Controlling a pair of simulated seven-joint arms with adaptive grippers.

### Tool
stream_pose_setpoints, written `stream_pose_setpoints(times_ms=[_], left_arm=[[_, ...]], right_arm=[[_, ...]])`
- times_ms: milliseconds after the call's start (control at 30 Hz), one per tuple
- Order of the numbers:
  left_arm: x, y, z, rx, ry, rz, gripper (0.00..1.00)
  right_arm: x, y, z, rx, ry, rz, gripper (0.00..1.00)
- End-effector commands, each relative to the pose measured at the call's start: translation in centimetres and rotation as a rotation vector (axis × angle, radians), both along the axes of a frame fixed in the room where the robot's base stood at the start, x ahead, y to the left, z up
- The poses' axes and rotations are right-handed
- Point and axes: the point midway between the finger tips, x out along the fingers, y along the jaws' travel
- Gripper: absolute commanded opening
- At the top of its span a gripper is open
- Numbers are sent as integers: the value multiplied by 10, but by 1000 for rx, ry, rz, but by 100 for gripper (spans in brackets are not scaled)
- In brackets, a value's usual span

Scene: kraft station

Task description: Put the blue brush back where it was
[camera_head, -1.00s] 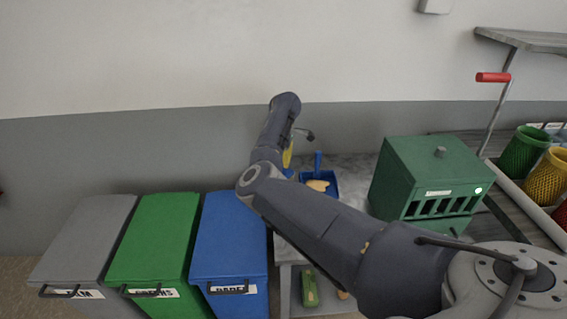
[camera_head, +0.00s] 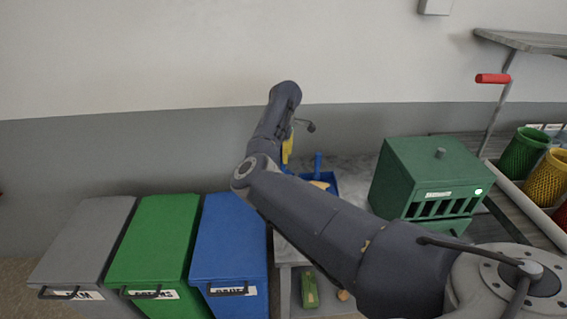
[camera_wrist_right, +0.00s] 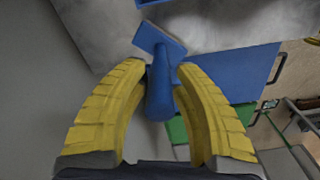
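The blue brush (camera_wrist_right: 160,92) shows in the right wrist view, its handle between the two yellow fingers of my right gripper (camera_wrist_right: 160,70). The fingertips close in on both sides of the handle, and the wider brush head points away from the gripper. In the head view my right gripper (camera_head: 287,150) is a small yellow patch at the back of the grey table, mostly behind my arm. The brush is largely hidden there. A blue dustpan (camera_head: 333,182) with an upright handle lies to the right of the gripper, partly covered by my arm. My left gripper is out of view.
Grey, green and blue lidded bins (camera_head: 229,240) stand left of the grey table (camera_head: 350,168). A green slotted box (camera_head: 435,175) stands to the right. Green and yellow mesh baskets (camera_head: 548,178) are at the far right. A wall runs behind.

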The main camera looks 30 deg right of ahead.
Motion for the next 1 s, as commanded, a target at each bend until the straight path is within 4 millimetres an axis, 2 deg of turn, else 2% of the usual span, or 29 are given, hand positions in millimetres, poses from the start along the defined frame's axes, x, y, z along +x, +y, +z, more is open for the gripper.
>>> stream_pose_setpoints(times_ms=[33,200,433,667,1000], left_arm=[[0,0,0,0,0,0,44],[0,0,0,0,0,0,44],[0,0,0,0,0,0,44],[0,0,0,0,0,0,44],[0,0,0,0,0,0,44]], right_arm=[[1,0,11,-1,-4,-1,27],[0,-1,40,0,-3,0,27],[-1,-1,68,-1,-2,-1,27],[-1,-2,79,-1,0,0,27],[-2,-1,80,0,0,0,27]])
